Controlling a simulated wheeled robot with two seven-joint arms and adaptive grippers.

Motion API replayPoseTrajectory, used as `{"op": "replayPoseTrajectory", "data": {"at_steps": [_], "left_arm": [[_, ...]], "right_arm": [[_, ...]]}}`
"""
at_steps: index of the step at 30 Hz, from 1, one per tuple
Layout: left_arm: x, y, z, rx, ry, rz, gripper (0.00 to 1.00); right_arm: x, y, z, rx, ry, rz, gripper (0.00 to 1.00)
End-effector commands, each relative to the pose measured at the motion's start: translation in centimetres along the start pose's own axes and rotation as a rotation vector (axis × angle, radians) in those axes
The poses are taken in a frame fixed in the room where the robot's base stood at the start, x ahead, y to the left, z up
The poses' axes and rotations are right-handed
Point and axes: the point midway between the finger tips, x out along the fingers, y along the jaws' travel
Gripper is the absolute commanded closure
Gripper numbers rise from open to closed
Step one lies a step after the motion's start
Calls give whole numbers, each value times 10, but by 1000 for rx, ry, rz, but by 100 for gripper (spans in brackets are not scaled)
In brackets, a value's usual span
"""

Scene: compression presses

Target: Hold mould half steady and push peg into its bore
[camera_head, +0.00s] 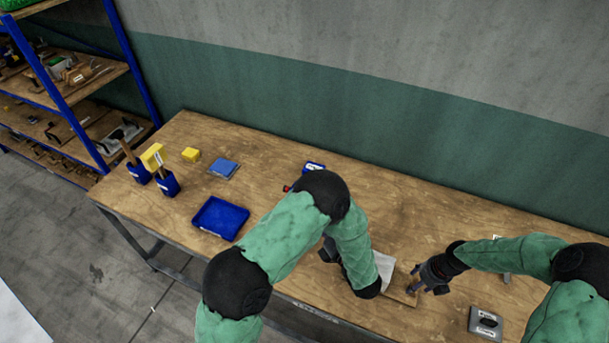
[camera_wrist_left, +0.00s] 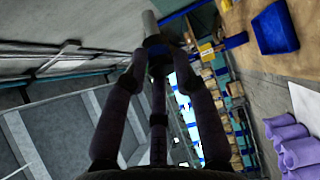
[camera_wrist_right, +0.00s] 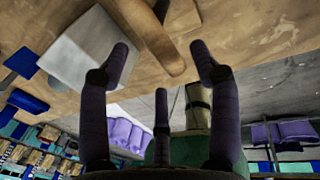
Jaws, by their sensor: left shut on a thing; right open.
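In the left wrist view my left gripper (camera_wrist_left: 160,62) is shut on a grey cylindrical peg (camera_wrist_left: 149,22), which sticks out past the fingertips. In the head view my left arm largely hides this gripper, and I cannot make out the peg there. A light grey block (camera_head: 384,266), which looks like the mould half, lies on the bench, partly behind my left forearm. My right gripper (camera_head: 433,280) is open and empty just right of it. The right wrist view shows the block (camera_wrist_right: 82,50) left of the open fingers. I cannot make out its bore.
A wooden piece (camera_wrist_right: 146,38) lies beside the block, in front of my right fingers. A grey box with a black top part (camera_head: 486,322) is at the right front.

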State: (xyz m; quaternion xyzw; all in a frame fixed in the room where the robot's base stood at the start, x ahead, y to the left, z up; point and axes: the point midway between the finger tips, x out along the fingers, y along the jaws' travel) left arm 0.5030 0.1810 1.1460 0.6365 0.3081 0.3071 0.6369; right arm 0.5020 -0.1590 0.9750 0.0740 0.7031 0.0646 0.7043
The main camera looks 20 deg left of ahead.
Motion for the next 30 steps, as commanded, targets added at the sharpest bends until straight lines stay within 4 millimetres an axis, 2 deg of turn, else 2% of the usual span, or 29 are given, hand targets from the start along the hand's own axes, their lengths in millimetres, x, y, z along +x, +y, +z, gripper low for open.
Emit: {"op": "replayPoseTrajectory", "data": {"at_steps": [1,3,9,20,21,23,27,28,30], "left_arm": [[0,-10,0,-1,0,1,100],[0,-18,0,-1,0,1,100],[0,-33,0,-1,0,1,100],[0,-36,0,-1,0,1,100],[0,-36,0,-1,0,1,100],[0,-36,0,-1,0,1,100],[0,-36,0,-1,0,1,100],[0,-36,0,-1,0,1,100],[0,-36,0,-1,0,1,100]], "right_arm": [[11,-1,0,-1,0,0,37],[20,-1,0,-2,1,0,37],[39,0,0,0,1,0,37],[42,0,0,0,0,0,37],[42,0,0,0,0,0,40],[42,0,0,0,0,0,57],[42,0,0,0,0,0,97],[42,0,0,0,0,0,100],[42,0,0,0,0,0,100]]}}
